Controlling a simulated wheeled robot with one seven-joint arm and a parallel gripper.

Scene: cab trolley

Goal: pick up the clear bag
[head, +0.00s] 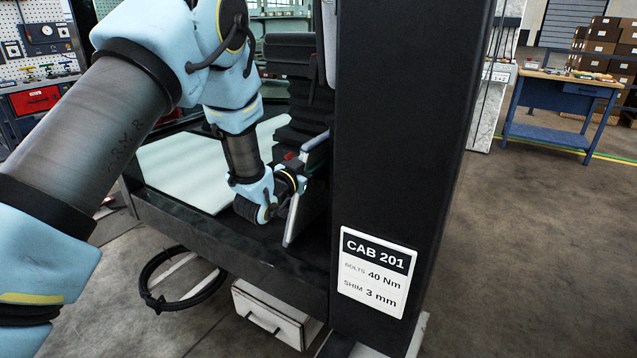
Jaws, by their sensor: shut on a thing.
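My arm reaches from the left into the dark cab. My gripper (297,180) is low in the cab, in front of the black seat and beside a pale upright panel. Its fingertips are mostly hidden by the panel and the wrist. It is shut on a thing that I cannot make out. I cannot pick out the clear bag in this view. A small red spot shows just above the gripper, too small to name.
A thick black cab post (395,130) with a white CAB 201 label (376,272) stands close to the right of my gripper. The black seat (290,75) is behind it. A black hose loop (160,290) and white drawer (272,318) are below. Open floor lies right.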

